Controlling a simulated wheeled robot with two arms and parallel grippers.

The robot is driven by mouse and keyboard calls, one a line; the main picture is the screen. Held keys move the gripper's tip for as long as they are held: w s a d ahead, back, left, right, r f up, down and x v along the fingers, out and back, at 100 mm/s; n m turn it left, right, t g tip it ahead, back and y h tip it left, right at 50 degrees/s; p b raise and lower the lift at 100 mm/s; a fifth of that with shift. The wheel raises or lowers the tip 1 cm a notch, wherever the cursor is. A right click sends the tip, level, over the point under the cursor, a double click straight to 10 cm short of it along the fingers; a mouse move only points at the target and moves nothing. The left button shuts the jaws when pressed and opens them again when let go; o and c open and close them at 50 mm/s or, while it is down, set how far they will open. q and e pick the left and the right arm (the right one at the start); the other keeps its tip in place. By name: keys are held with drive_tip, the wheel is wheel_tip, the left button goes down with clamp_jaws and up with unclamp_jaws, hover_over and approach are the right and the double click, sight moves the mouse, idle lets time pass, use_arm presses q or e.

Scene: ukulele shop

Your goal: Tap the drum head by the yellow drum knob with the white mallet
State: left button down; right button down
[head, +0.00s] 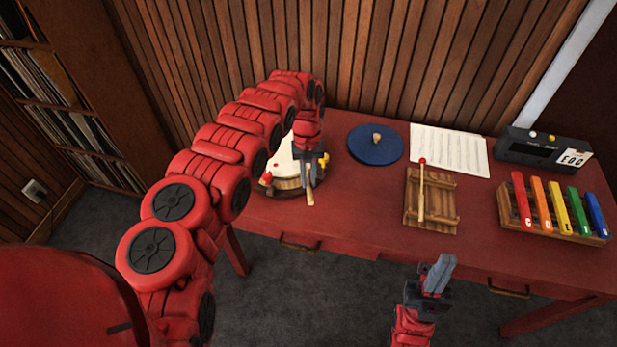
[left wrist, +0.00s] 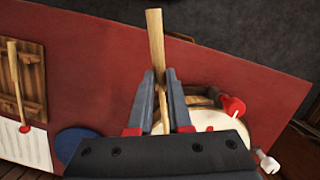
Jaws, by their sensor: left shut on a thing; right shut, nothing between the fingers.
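My left gripper (head: 309,178) is shut on the wooden handle of a mallet (head: 310,197), over the near right side of the drum. The handle's free end also shows in the left wrist view (left wrist: 155,42); the mallet's head is hidden, so its colour cannot be told. The drum has a pale drum head (head: 281,163), partly covered by my arm. The yellow drum knob (head: 325,158) is at its right edge, beside my gripper. A red knob (left wrist: 232,105) and a white knob (left wrist: 269,163) show in the left wrist view. My right gripper (head: 441,270) is shut and empty, in front of the table.
On the red table (head: 365,215), a red-headed mallet (head: 421,190) lies on a wooden rack (head: 449,220). A blue disc (head: 367,152), a music sheet (head: 452,147), a black clock (head: 530,151) and coloured bars (head: 560,207) are further right. The table's front middle is clear.

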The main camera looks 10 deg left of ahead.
use_arm(q)
drive_tip(key=shift+f, duration=0.75)
drive_tip(key=shift+p+v, duration=0.35)
drive_tip(key=shift+v, duration=0.45)
drive_tip(key=r+p, duration=0.1)
drive_tip(key=r, duration=0.1)
drive_tip(key=r+p, duration=0.1)
drive_tip(key=r, duration=0.2)
drive_tip(key=shift+s+d, duration=0.1)
drive_tip(key=shift+s, duration=0.1)
drive_tip(key=shift+f, duration=0.1)
